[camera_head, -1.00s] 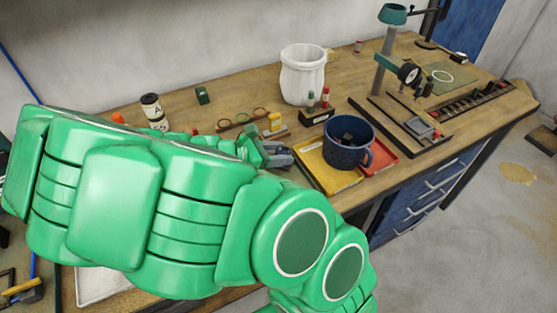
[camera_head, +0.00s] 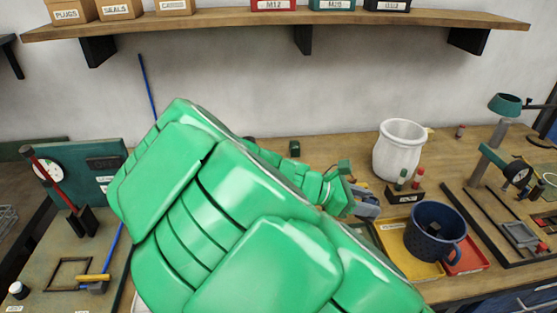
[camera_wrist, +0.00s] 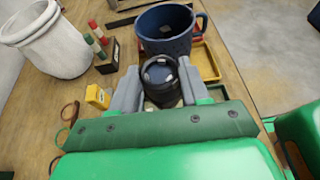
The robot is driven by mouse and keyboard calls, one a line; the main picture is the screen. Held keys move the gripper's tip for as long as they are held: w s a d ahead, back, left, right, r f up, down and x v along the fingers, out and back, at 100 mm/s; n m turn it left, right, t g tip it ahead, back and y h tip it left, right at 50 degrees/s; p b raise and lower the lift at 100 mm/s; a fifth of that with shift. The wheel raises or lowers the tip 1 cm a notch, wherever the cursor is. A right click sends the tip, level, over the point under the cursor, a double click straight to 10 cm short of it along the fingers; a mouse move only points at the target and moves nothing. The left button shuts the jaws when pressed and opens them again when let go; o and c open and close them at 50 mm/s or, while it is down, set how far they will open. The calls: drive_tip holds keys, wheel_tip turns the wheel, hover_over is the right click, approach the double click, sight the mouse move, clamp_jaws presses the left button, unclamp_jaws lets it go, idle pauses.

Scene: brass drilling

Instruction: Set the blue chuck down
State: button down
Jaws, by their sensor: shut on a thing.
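My gripper (camera_wrist: 160,76) is shut on a dark, round chuck with a bluish-grey top, the blue chuck (camera_wrist: 160,84), in the wrist view. The chuck sits between the two grey fingers, above the bench. In the head view my gripper (camera_head: 366,200) is over the bench, left of the yellow tray (camera_head: 393,233). My green arm covers much of the middle, and the chuck is mostly hidden there. I cannot tell how high it hangs above the wood.
A dark blue mug (camera_head: 436,236) stands across the yellow and red (camera_head: 474,258) trays, just beyond my fingers. A white jar (camera_head: 400,152) and a small bottle rack (camera_head: 404,194) stand behind. A yellow block (camera_wrist: 98,96) is close to the left finger. Bare wood shows behind my gripper.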

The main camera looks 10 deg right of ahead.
wheel_tip(320, 180, up, 4)
drive_tip(key=shift+r, duration=0.25)
drive_tip(key=w+n+t+y, duration=0.1)
drive_tip(key=w+n+t, duration=0.55)
drive_tip(key=w, duration=0.95)
drive_tip(key=w+a+r+n+t+y, duration=0.1)
drive_tip(key=w+a+n+t+y, duration=0.4)
drive_tip(key=w, duration=0.4)
drive_tip(key=w+a+n+t+y, duration=0.3)
drive_tip(key=w+n+y, duration=0.4)
drive_tip(key=w, duration=0.2)
drive_tip(key=shift+s+a+n+g+y, duration=1.45)
drive_tip(key=shift+a+n+g+y, duration=0.5)
drive_tip(key=shift+a+n+y, duration=2.4)
drive_tip(key=shift+f+y, duration=0.65)
drive_tip(key=shift+f, duration=1.95)
drive_tip(key=shift+w+a+f, duration=0.1)
drive_tip(key=shift+w+f, duration=1.55)
drive_tip(key=shift+w, duration=0.6)
drive_tip(key=shift+w+f, duration=1.65)
drive_tip(key=shift+w, duration=0.65)
drive_tip(key=shift+w+a+f, duration=0.1)
drive_tip(key=shift+w+f, duration=1.55)
drive_tip(key=shift+w, duration=0.6)
drive_tip(key=shift+w+f, duration=0.1)
drive_tip(key=shift+f, duration=1.5)
drive_tip(key=shift+f, duration=0.1)
